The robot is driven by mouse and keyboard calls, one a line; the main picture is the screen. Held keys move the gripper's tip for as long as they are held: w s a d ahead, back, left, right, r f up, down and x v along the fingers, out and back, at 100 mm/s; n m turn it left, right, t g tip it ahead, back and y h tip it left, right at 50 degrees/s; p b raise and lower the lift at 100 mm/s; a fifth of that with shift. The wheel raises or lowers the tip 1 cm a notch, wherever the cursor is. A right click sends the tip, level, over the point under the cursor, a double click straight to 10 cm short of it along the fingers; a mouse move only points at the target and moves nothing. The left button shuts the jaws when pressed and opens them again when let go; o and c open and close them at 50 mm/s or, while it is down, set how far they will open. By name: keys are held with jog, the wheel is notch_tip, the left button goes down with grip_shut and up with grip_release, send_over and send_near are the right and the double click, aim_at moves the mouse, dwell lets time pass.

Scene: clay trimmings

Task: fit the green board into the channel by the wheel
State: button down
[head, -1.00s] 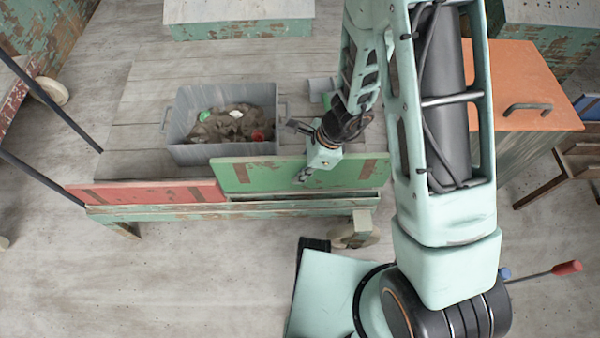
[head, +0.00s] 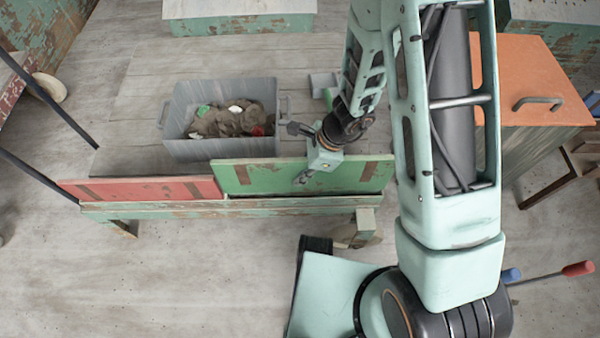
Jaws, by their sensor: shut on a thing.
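The green board (head: 262,179) with brown bands stands on edge along the front of the wooden cart bed, to the right of the red board (head: 140,190). My gripper (head: 302,178) is shut on the green board's upper edge, right of its middle. The channel (head: 300,203) runs along the cart's front rail below the board. A dark gap shows under the board's right end. I cannot tell whether its lower edge sits inside the channel. The wheel (head: 357,238) is under the cart's front right corner, partly hidden by a corner block.
A grey bin (head: 193,150) with clay trimmings stands on the cart bed (head: 130,120) behind the boards. An orange-topped cabinet (head: 530,80) with a handle is at the right. Dark handle bars (head: 50,95) slant at the left.

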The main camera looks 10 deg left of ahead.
aim_at(300, 188)
jog(key=shift+f+b, duration=0.8)
jog(key=shift+f, duration=0.4)
jog(key=shift+f+b, duration=2.1)
jog(key=shift+b, duration=0.2)
dwell(0.7)
jog(key=shift+f, duration=0.85)
jog(key=c, duration=1.9)
grip_release()
jog(key=shift+f, duration=0.1)
jog(key=v, duration=1.2)
